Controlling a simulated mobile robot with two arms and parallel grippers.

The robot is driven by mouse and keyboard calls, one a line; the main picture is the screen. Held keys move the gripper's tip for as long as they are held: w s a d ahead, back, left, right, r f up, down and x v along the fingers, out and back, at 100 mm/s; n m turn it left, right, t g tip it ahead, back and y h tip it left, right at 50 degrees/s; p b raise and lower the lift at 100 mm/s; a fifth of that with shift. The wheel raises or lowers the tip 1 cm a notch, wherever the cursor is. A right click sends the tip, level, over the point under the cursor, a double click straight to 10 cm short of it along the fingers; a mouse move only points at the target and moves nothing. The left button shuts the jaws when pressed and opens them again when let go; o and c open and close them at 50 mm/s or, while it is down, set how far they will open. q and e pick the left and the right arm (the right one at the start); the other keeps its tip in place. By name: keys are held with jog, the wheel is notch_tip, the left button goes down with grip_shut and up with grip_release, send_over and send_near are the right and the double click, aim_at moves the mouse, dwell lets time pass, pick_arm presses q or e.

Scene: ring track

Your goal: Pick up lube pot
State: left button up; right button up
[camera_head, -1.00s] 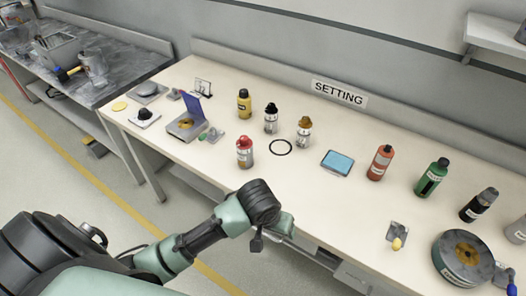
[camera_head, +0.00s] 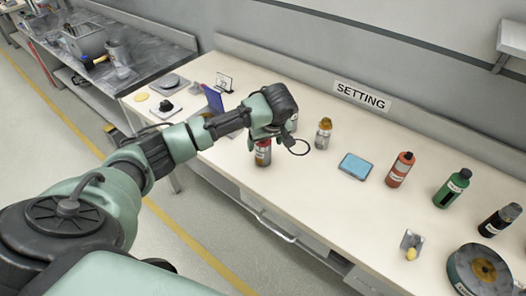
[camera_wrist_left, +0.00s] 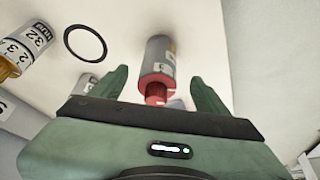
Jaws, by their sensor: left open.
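A grey pot with a red cap (camera_head: 262,153) stands on the bench, partly hidden by my left arm; no label reads as lube. In the left wrist view the same red-capped pot (camera_wrist_left: 158,62) shows with its cap between the two green fingers. My left gripper (camera_wrist_left: 158,78) is open and empty. In the head view my left gripper (camera_head: 272,136) is just over the top of this pot; contact cannot be told. An amber-capped pot (camera_head: 324,134) stands to its right. A black ring (camera_head: 299,147) lies between them. My right gripper is out of view.
A blue-lidded box (camera_head: 214,100) is at the left, partly behind my arm.

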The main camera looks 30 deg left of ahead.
aim_at(262, 155)
pick_arm(q)
jog(key=p+x, duration=0.1)
jog(key=x, duration=0.6)
jog(key=shift+w+f, duration=0.15)
jog(key=shift+f, duration=0.15)
jog(key=c, duration=1.6)
jog(key=shift+r, duration=0.15)
jog(key=shift+c, duration=0.2)
